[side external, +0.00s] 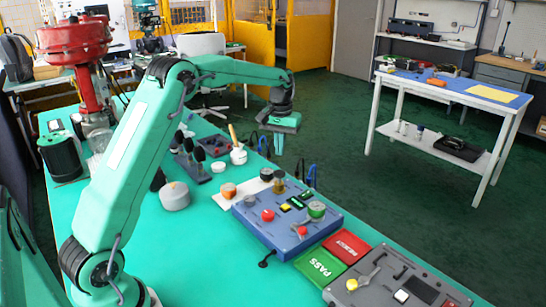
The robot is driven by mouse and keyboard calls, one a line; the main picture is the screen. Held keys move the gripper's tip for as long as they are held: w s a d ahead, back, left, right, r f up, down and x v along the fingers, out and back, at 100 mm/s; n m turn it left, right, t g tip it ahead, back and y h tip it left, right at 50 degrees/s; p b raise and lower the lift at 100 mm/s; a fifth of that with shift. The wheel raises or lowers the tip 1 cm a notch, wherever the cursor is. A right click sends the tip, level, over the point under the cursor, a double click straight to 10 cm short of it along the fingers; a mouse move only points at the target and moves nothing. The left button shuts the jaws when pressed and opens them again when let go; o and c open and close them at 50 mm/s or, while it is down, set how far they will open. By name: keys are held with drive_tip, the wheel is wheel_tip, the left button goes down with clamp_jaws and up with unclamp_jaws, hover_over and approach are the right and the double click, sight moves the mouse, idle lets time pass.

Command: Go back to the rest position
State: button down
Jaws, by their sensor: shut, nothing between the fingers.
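My arm reaches out over the green table (215,270) from its base at the lower left. My gripper (278,150) hangs pointing down at the arm's end, near the far edge of the table. It is shut and empty, held in the air above and behind the blue positioner box (262,238). The box carries a red knob, a green-and-grey round part and several small buttons. My gripper appears apart from everything around it.
A grey control panel (385,270) lies at lower right. A green PASS pad (320,267) and a red REJECT pad (347,247) lie beside the box. A grey round piece (174,197) and dark-handled tools (199,155) stand nearer the arm. A red valve (75,42) stands at left.

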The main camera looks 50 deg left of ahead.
drive_tip(key=shift+r, duration=0.15)
drive_tip(key=shift+s+d+r, duration=0.2)
drive_tip(key=shift+r, duration=0.1)
drive_tip(key=s+d+r+m+t, duration=0.3)
drive_tip(key=s+d+r, duration=0.65)
drive_tip(key=s, duration=0.35)
drive_tip(key=s+d+f+m+t, duration=0.1)
drive_tip(key=s+d, duration=0.1)
drive_tip(key=s, duration=0.7)
drive_tip(key=s+d+f+m+t, duration=0.1)
drive_tip(key=s+d+m, duration=0.1)
drive_tip(key=s, duration=0.7)
drive_tip(key=shift+s+d+f+t, duration=0.15)
drive_tip(key=shift+d+f+t, duration=0.15)
drive_tip(key=shift+d, duration=0.15)
idle(0.3)
